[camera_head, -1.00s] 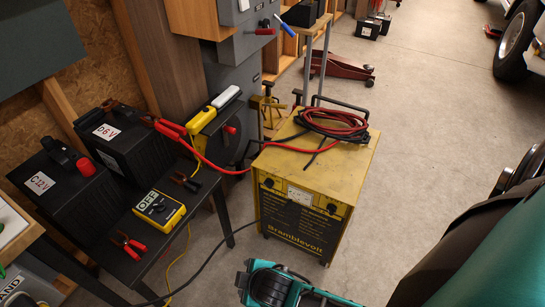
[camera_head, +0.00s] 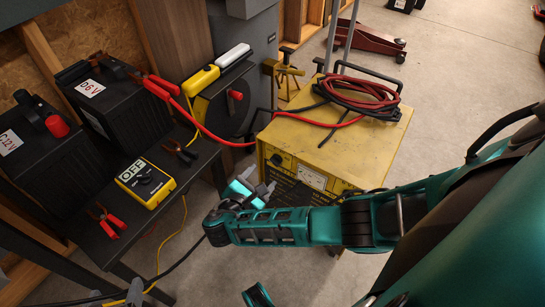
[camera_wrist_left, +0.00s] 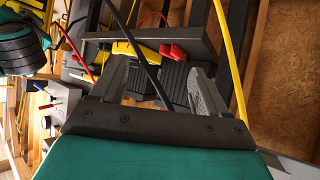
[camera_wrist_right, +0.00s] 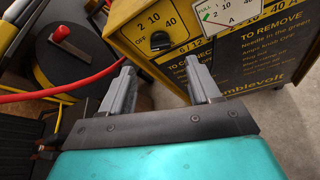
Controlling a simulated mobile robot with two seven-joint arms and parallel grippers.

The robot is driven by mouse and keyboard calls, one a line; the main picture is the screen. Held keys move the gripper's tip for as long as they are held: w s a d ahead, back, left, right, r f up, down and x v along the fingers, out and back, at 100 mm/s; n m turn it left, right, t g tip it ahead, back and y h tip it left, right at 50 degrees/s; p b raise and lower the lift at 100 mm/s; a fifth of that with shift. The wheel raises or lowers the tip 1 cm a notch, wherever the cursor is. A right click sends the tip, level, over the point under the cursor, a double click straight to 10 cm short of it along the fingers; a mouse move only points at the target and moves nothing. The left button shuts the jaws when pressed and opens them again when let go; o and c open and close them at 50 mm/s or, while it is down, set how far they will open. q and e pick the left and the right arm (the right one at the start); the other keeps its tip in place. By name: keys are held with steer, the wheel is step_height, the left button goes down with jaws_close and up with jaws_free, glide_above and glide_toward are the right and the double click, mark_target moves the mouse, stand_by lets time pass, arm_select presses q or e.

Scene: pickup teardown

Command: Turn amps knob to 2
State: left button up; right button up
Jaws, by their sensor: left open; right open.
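The yellow charger (camera_head: 350,155) has a black knob (camera_head: 277,160) on the left of its front. In the right wrist view this amps knob (camera_wrist_right: 160,41) has 2, 10 and 40 printed around it; I cannot surely read its pointer. My right gripper (camera_head: 262,188) is in front of the charger's left front; in the right wrist view its open, empty fingers (camera_wrist_right: 160,88) are below the knob, apart from it. My left gripper (camera_wrist_left: 165,85) is open, with a black cable passing across between its fingers; the head view shows only a bit of it at the bottom left.
A dark bench (camera_head: 190,170) on the left bears black batteries (camera_head: 110,100) and a yellow multimeter (camera_head: 146,183). A reel (camera_head: 225,105) with a red knob stands beside the charger. Red and black cables (camera_head: 358,95) lie coiled on the charger top.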

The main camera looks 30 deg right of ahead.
mark_target(274, 163)
steer(key=b+x, duration=0.2)
steer(key=x, duration=0.6)
steer(key=shift+w+d+f+b, duration=0.15)
steer(key=shift+d+b, duration=0.05)
steer(key=shift+b, duration=0.15)
steer(key=c, duration=1)
